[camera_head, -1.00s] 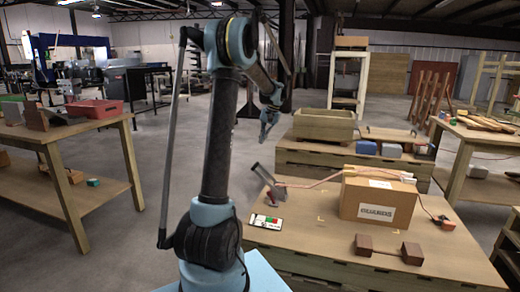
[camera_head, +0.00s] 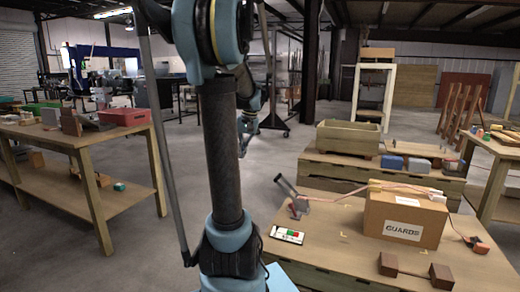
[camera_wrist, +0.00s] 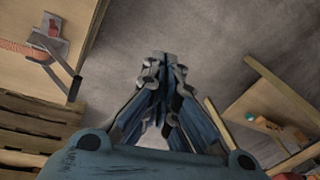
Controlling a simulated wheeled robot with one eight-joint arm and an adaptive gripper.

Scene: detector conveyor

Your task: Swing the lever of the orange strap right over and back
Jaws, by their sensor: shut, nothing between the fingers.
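The orange strap (camera_head: 345,194) runs over a cardboard box labelled GUARDS (camera_head: 405,217) on the wooden platform. Its ratchet (camera_head: 299,208) sits left of the box, with the grey lever (camera_head: 285,186) tilted up to the left. In the wrist view, the ratchet (camera_wrist: 49,36), lever (camera_wrist: 63,76) and a piece of strap (camera_wrist: 13,47) show at upper left. My gripper (camera_wrist: 160,60) is shut and empty, apart from the lever and to its right in that view. In the head view my gripper (camera_head: 245,140) is above and left of the lever, partly hidden by my arm.
A small panel with green and red marks (camera_head: 287,234) lies in front of the ratchet. A workbench (camera_head: 130,135) stands left; a planter-like crate (camera_head: 348,138) stands behind. Open floor lies between.

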